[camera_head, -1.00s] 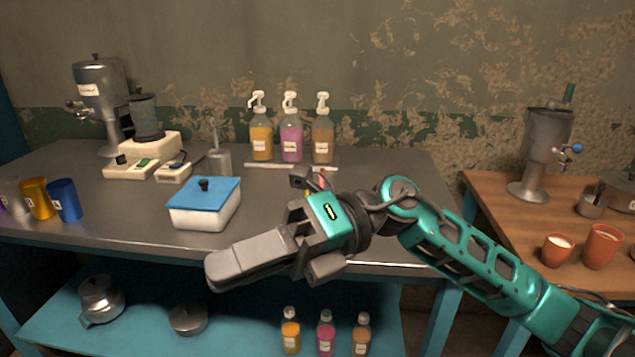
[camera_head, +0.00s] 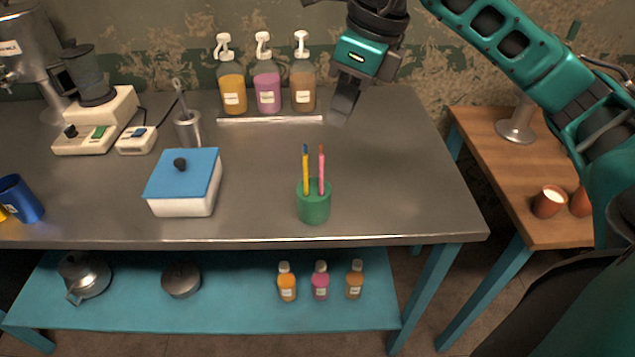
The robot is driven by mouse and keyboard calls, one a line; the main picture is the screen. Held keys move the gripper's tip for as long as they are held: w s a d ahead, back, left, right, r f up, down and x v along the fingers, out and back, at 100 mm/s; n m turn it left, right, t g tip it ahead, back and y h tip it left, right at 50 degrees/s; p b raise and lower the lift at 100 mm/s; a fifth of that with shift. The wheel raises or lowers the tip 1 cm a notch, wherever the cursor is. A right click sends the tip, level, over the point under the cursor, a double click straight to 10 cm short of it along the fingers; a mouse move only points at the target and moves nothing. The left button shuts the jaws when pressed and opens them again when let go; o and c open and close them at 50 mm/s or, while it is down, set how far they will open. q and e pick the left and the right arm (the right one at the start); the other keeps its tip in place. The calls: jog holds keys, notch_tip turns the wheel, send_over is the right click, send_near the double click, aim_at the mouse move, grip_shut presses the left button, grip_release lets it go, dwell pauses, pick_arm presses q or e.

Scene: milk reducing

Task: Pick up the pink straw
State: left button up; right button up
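A pink straw (camera_head: 321,168) stands upright in a green cup (camera_head: 314,207) near the front edge of the metal table. A yellow straw with a blue tip (camera_head: 305,169) stands beside it on the left. My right gripper (camera_head: 341,112) points down above the table, behind and higher than the straws, just right of the pump bottles. Its fingers overlap in this view, so their opening does not show. It is apart from the pink straw. My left gripper is not in view.
Several things stand on the metal table (camera_head: 400,170): pump bottles (camera_head: 266,88) at the back, a white box with a blue lid (camera_head: 183,205), and a blender (camera_head: 92,85). Small bottles (camera_head: 320,283) stand on the lower shelf. The table right of the green cup is clear.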

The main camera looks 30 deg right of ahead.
aim_at(322, 155)
jog(key=x, duration=0.9)
jog(key=shift+a+f, duration=0.1)
jog(key=shift+a, duration=0.1)
jog(key=shift+c, duration=0.3)
grip_shut()
